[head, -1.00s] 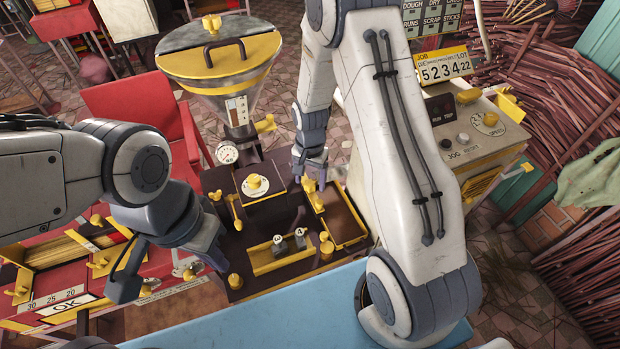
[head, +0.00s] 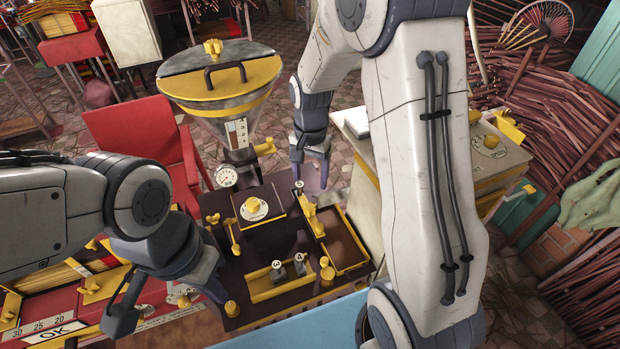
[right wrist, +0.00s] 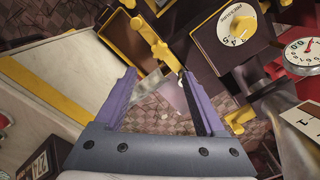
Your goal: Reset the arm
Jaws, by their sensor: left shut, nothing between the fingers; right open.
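My right gripper (head: 311,180) is open and empty, its purple fingers pointing down just behind the dark machine base. In the right wrist view, its two fingers (right wrist: 157,92) stand apart with floor between and beyond them; a yellow handle (right wrist: 153,38) shows beyond the fingertips. In the head view, that yellow handle (head: 313,222) is on the machine just in front of the right gripper. My left gripper (head: 168,290) is at the lower left, at the machine's left side. It is shut with nothing in it, and its fingertips are hard to make out.
The machine carries a metal hopper (head: 217,92), a yellow-rimmed tray (head: 278,290) with small weights, and a dial (right wrist: 237,25). A beige cabinet (head: 480,165) stands right, partly behind my right arm. A red chair (head: 135,130) and stick bundles (head: 570,105) are behind.

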